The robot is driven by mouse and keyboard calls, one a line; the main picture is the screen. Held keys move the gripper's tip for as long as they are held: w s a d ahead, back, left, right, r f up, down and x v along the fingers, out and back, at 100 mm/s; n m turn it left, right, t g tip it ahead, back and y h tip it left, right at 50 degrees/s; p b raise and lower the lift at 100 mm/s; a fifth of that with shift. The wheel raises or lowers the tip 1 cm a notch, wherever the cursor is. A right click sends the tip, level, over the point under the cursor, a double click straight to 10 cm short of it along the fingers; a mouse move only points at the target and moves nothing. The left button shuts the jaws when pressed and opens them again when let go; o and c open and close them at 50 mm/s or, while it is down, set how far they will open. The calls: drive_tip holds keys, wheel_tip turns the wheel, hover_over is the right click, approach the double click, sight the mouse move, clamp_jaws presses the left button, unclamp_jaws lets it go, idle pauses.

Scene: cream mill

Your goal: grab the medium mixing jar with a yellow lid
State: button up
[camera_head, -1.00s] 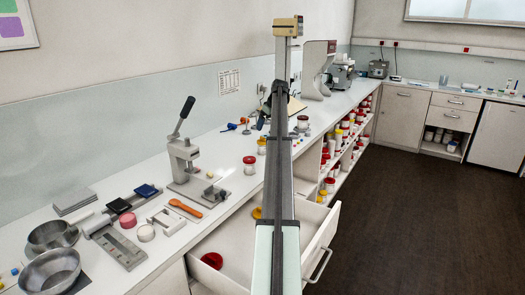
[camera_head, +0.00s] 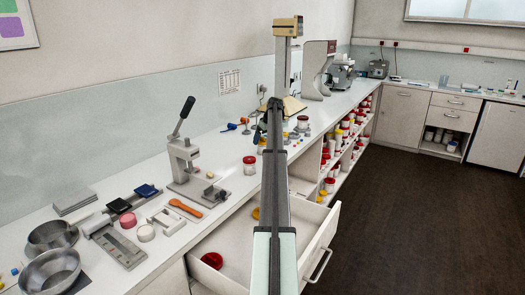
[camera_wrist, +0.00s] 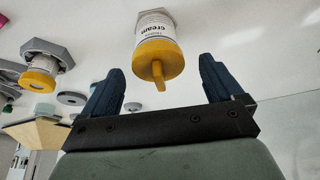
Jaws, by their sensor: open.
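A white jar with a yellow lid (camera_wrist: 158,58) and a printed "cream" label is ahead of my gripper in the wrist view. My gripper (camera_wrist: 161,72) is open, with one dark blue finger on each side of the lid's place in the picture. No contact shows, and I cannot tell the remaining depth. A second jar with a yellow lid (camera_wrist: 38,80) stands to the left in the wrist view. In the head view my arm hides most of the counter around my gripper.
A jar with a red lid (camera_head: 249,165) stands on the counter beside a lever press (camera_head: 184,160). An open drawer (camera_head: 318,245) juts out below, with a red-lidded item (camera_head: 212,260) inside. Shelves of jars (camera_head: 345,140) lie to the right. Dark floor (camera_head: 420,220) is clear.

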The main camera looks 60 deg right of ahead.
sight(262, 148)
drive_tip(key=shift+x, duration=2.25)
drive_tip(key=shift+s, duration=0.2)
drive_tip(key=shift+c, duration=0.4)
drive_tip(key=c, duration=1)
drive_tip(key=shift+o, duration=0.2)
